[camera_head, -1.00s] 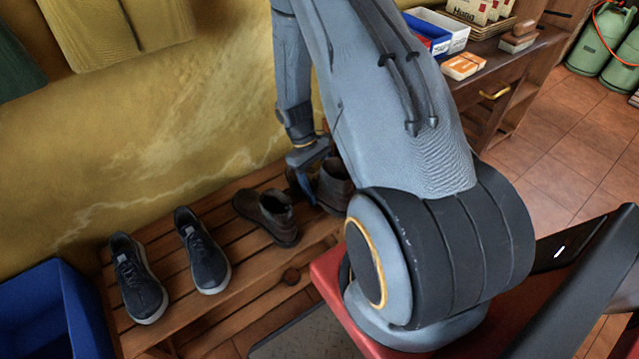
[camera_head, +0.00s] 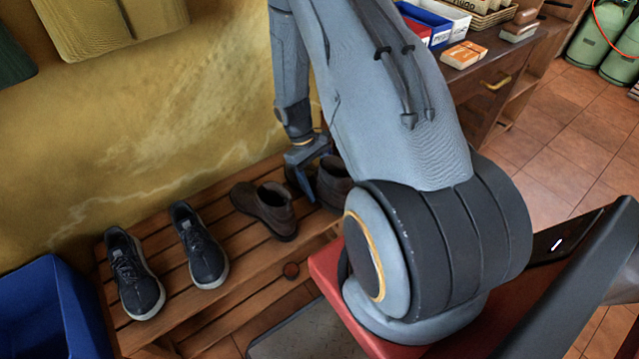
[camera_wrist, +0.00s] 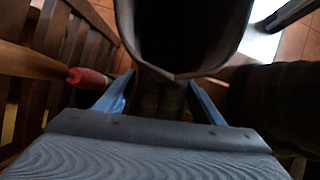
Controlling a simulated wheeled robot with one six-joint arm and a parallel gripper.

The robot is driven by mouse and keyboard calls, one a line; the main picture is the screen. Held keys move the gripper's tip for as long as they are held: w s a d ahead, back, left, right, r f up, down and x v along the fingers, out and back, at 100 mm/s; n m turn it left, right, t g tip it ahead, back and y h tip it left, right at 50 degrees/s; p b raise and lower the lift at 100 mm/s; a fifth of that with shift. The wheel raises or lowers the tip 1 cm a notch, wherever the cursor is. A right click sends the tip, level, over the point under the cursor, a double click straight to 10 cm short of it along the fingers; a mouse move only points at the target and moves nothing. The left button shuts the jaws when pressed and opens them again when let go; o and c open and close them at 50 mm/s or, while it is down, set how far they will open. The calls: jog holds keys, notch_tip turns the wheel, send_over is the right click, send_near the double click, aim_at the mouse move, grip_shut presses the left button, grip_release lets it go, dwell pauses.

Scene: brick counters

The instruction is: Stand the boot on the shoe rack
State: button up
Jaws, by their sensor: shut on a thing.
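The shoe rack (camera_head: 226,238) is a low slatted wooden bench along the yellow wall. My gripper (camera_head: 304,178) is low over its right part. In the wrist view, its two blue fingers (camera_wrist: 158,98) close on a boot (camera_wrist: 180,72), whose dark open top faces the camera. In the head view, a brown boot (camera_head: 334,186) at the gripper is partly hidden by my arm. Another brown ankle boot (camera_head: 268,209) stands on the slats just left of the gripper. I cannot tell whether the held boot's sole touches the slats.
Two dark sneakers (camera_head: 133,275) (camera_head: 200,247) stand on the rack's left part. A blue bin (camera_head: 50,310) is at the lower left. A red-tipped wooden handle (camera_wrist: 88,77) lies left of the gripper in the wrist view. A wooden cabinet (camera_head: 500,80) is at the right.

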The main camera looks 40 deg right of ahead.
jog(key=shift+f, duration=0.3)
jog(key=o, duration=1.5)
jog(key=shift+c, duration=0.2)
